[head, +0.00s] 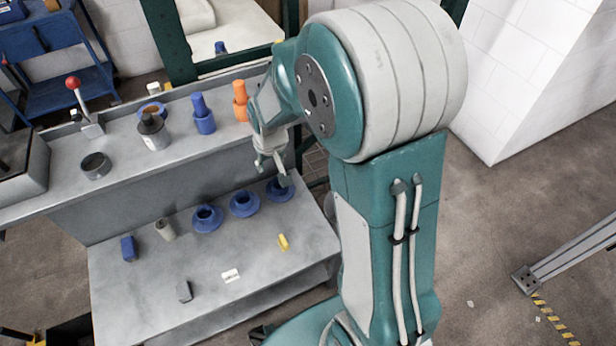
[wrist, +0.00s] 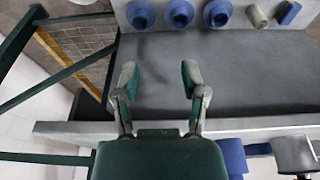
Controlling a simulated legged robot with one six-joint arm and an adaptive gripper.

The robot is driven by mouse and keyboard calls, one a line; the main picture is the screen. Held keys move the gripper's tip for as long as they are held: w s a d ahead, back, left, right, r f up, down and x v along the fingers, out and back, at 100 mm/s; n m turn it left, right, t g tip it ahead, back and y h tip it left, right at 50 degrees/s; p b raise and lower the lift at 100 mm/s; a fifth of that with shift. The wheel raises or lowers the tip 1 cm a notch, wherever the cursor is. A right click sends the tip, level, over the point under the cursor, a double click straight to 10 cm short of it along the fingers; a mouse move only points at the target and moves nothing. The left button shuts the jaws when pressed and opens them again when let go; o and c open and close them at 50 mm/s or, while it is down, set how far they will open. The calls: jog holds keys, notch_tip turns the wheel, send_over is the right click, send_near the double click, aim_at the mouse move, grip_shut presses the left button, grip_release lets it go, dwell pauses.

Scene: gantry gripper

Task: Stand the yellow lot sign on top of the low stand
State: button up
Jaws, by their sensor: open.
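A small yellow piece (head: 283,242), which looks like the lot sign, stands near the right side of the low grey table (head: 130,300). It is too small to read, and it does not show in the wrist view. I cannot tell which thing is the low stand. My gripper (head: 272,168) hangs above the back right of the low table, near the rightmost blue flanged piece (head: 280,191). In the wrist view my gripper (wrist: 160,80) has its two fingers spread apart with nothing between them, over bare grey surface (wrist: 240,75).
The low table also holds a white card (head: 230,276), a grey wedge (head: 183,291), a blue block (head: 128,248) and a grey cup (head: 165,229). The raised ledge behind carries a blue bottle (head: 203,116), an orange piece (head: 240,100) and a red-knobbed lever (head: 90,122).

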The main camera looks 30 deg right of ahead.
jog(key=s+r+t, duration=0.3)
jog(key=s+r, duration=1.5)
jog(key=s, duration=0.3)
jog(key=shift+a+r, duration=0.15)
jog(key=shift+a, duration=0.05)
